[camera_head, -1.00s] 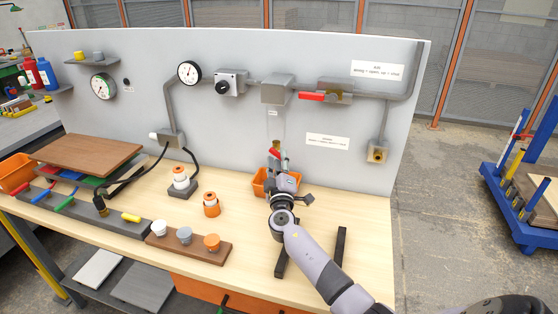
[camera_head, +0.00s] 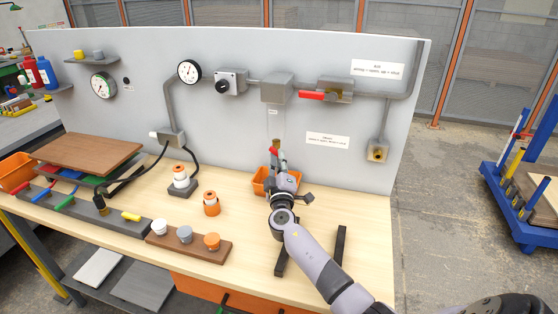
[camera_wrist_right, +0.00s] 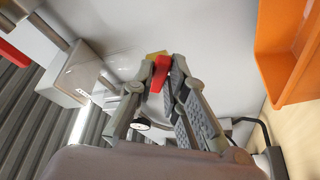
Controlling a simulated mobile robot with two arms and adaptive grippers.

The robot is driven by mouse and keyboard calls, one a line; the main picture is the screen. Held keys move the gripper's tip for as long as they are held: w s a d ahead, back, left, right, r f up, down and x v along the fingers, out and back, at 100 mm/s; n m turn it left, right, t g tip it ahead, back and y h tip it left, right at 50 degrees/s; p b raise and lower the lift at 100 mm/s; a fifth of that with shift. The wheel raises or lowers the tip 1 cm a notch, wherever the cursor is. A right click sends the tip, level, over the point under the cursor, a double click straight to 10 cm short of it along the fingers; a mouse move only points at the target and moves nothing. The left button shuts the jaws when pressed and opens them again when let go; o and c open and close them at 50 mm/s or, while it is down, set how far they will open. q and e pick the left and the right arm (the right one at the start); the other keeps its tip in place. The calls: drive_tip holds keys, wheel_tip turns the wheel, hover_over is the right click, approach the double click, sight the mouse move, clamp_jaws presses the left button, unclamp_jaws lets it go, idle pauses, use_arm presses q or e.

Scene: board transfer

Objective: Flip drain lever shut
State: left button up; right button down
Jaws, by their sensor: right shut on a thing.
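The drain lever (camera_head: 271,150) is a small red handle on a brass valve (camera_head: 276,142), low on the grey panel below the square box. My right gripper (camera_head: 277,160) is up against it from the front. In the right wrist view the red lever (camera_wrist_right: 160,73) sits between the two fingertips, and the gripper (camera_wrist_right: 163,82) is shut on it. A little of the brass valve shows behind it. The fingers hide part of the lever, so its exact angle is hard to tell. My left gripper is not in view.
An orange bin (camera_head: 262,183) stands on the bench just below my right gripper. A larger red lever (camera_head: 311,95) and valve are higher on the panel. Two black rails (camera_head: 340,246) flank my forearm. A brown block with knobs (camera_head: 190,250) lies to the left.

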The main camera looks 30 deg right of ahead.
drive_tip(key=shift+s+d+r+n+g+y+p, duration=0.1)
drive_tip(key=shift+r+n+g+y+p, duration=0.25)
drive_tip(key=shift+n+p, duration=1.1)
drive_tip(key=shift+s+a+r+n+g+y+p, duration=0.15)
drive_tip(key=shift+n+y+p, duration=0.3)
drive_tip(key=shift+n+p, duration=0.95)
drive_tip(key=shift+w+d+r+n+g+y+p, duration=0.25)
drive_tip(key=shift+n+p, duration=0.6)
drive_tip(key=shift+p, duration=1.15)
drive_tip(key=shift+s+a+y, duration=0.1)
drive_tip(key=shift+s+y, duration=0.1)
drive_tip(key=shift+y, duration=0.05)
drive_tip(key=c, duration=1.6)
unclamp_jaws()
drive_tip(key=shift+r, duration=0.1)
